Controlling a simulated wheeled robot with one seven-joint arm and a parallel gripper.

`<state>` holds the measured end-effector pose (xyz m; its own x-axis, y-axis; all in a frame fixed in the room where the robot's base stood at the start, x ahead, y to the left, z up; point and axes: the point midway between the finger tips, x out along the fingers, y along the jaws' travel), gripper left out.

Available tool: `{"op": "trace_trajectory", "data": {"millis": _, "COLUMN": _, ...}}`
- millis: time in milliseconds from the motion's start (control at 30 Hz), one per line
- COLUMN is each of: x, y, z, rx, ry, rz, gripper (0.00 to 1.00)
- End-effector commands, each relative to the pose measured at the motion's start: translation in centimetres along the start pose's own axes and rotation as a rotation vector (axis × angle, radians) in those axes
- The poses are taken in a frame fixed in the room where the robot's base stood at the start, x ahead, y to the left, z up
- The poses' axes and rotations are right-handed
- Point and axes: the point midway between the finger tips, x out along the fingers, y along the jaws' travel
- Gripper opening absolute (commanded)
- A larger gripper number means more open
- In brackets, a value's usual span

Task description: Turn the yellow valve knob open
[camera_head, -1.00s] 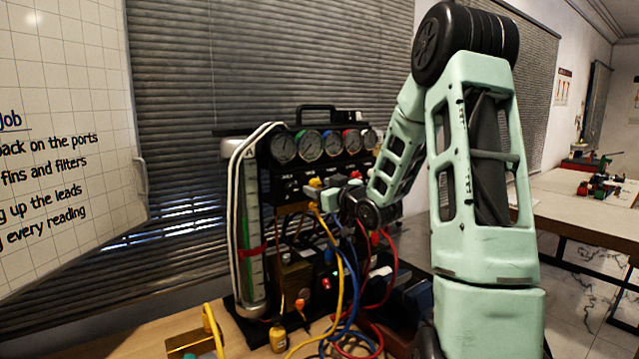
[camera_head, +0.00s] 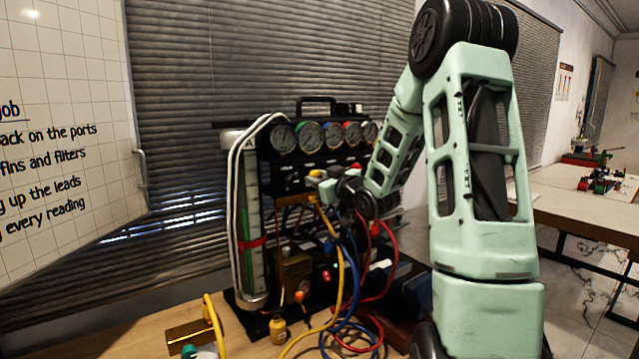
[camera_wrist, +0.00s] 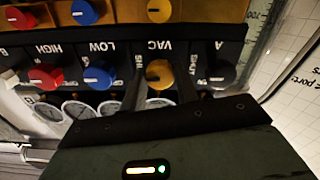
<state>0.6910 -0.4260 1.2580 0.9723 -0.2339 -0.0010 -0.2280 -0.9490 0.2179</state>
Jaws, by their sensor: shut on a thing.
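The yellow valve knob (camera_wrist: 159,74) is on the black panel strip, by the upside-down VAC label in the wrist view. A pale mark shows on its left part. My gripper (camera_wrist: 159,78) is shut on this knob, with one dark finger on each side. In the head view my gripper (camera_head: 326,188) reaches the front of the gauge rig (camera_head: 291,178), below the gauges. There the fingers and the knob between them are too small to tell apart clearly.
A blue knob (camera_wrist: 97,77), a red knob (camera_wrist: 46,76) and a black knob (camera_wrist: 221,73) share the strip. Another yellow knob (camera_wrist: 159,10) is on the orange-brown panel. Yellow, blue and red hoses (camera_head: 388,262) hang below my gripper. A whiteboard (camera_head: 65,130) stands left.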

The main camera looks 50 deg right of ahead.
Motion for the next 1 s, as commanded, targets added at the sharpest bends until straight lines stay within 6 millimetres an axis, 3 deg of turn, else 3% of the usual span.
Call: {"op": "trace_trajectory", "data": {"millis": 1000, "x": -0.02, "y": -0.27, "z": 0.64, "rx": -0.905, "ry": 0.005, "rz": 0.002, "gripper": 0.08}}
